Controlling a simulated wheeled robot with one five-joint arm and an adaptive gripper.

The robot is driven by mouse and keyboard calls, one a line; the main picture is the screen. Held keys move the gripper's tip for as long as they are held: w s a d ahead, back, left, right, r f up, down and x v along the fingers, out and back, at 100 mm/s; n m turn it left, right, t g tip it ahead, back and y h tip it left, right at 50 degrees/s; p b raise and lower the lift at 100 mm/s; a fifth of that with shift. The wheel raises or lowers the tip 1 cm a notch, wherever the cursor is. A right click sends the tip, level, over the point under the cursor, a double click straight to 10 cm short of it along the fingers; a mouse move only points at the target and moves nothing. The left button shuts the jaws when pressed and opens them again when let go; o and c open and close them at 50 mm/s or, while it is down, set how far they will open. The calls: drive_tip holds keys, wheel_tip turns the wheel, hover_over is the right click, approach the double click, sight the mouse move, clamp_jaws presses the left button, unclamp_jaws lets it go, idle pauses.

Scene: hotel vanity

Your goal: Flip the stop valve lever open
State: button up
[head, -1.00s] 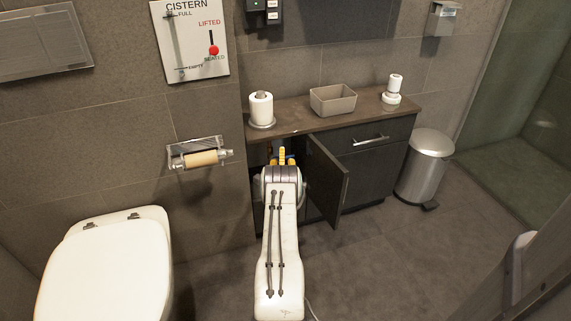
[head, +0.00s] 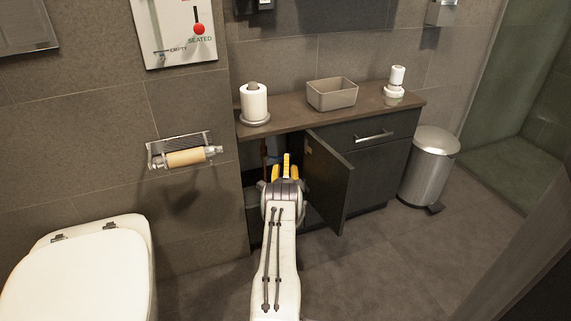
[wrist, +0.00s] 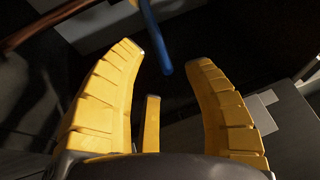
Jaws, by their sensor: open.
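A blue rod, which looks like the stop valve lever (wrist: 153,36), hangs down from the top of the wrist view. Its rounded lower end lies just beyond and between my fingertips, with no visible contact. The valve body is hidden. My gripper (wrist: 167,56) is open and empty, with its yellow fingers spread wide. In the head view my gripper (head: 286,164) is at the opening of the vanity cabinet, left of the open door (head: 330,185). A little blue shows behind the fingers there, too small to make out.
A copper pipe (wrist: 45,22) runs across the wrist view's upper left. The counter (head: 290,118) hangs over the cabinet and carries a paper roll (head: 254,104), a tray (head: 332,94) and a dispenser. The toilet (head: 80,265) stands left; a bin (head: 430,165) stands right.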

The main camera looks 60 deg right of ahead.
drive_tip(key=shift+b+x, duration=1.3)
drive_tip(key=shift+x, duration=0.65)
drive_tip(key=shift+o, duration=0.2)
clamp_jaws()
